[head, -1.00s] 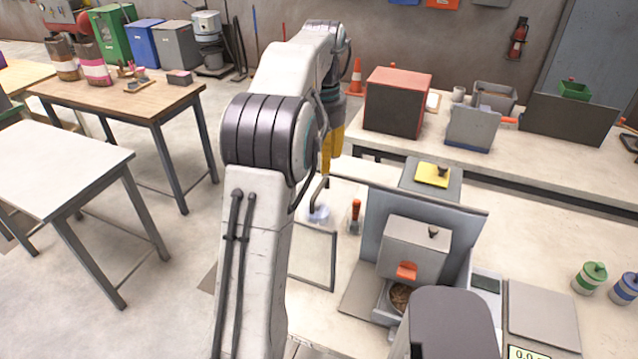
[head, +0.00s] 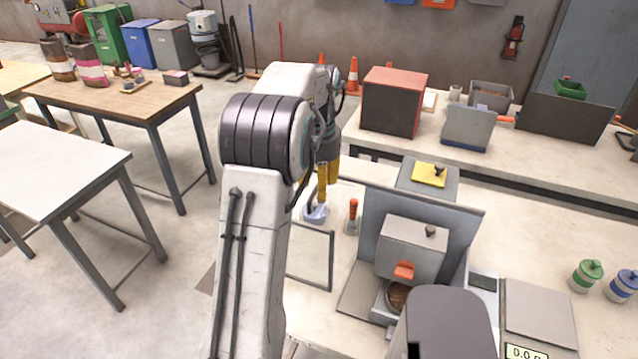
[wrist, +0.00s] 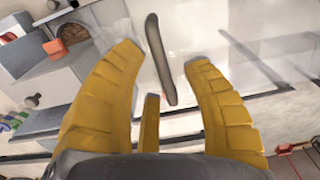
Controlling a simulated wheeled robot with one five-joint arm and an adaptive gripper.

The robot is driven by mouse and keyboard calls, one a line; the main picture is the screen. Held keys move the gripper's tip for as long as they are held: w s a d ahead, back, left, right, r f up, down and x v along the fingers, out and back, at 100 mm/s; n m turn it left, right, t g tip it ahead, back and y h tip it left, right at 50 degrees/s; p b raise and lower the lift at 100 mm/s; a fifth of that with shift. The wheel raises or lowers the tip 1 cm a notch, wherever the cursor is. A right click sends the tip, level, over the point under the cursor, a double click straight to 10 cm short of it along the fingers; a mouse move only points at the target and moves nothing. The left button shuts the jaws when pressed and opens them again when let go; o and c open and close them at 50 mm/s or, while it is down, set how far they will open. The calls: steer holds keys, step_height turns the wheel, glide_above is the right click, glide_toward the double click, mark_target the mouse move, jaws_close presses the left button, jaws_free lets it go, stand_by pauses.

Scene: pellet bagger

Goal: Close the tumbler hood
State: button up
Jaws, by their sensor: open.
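A clear, dark-framed panel (head: 331,262), probably the tumbler hood, stands raised at the left of the near bench. In the wrist view a see-through pane (wrist: 225,75) fills much of the upper middle, with a grey bar-like handle (wrist: 160,60) in front of it. My gripper (head: 321,203) points down near the panel's upper left side, and part of it is hidden by my arm. In the wrist view its yellow fingers (wrist: 160,62) are spread, with the bar between and beyond their tips. I cannot tell whether they touch it.
A grey machine (head: 412,248) with an orange tab and a round bowl of brown pellets (head: 398,297) stands right of the panel. An orange-handled tool (head: 353,212) stands close to my gripper. A red-topped box (head: 395,100) is on the back bench.

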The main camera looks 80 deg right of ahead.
steer(key=c, duration=0.9)
jaws_close()
steer(key=shift+a+f, duration=0.1)
steer(key=shift+f, duration=0.05)
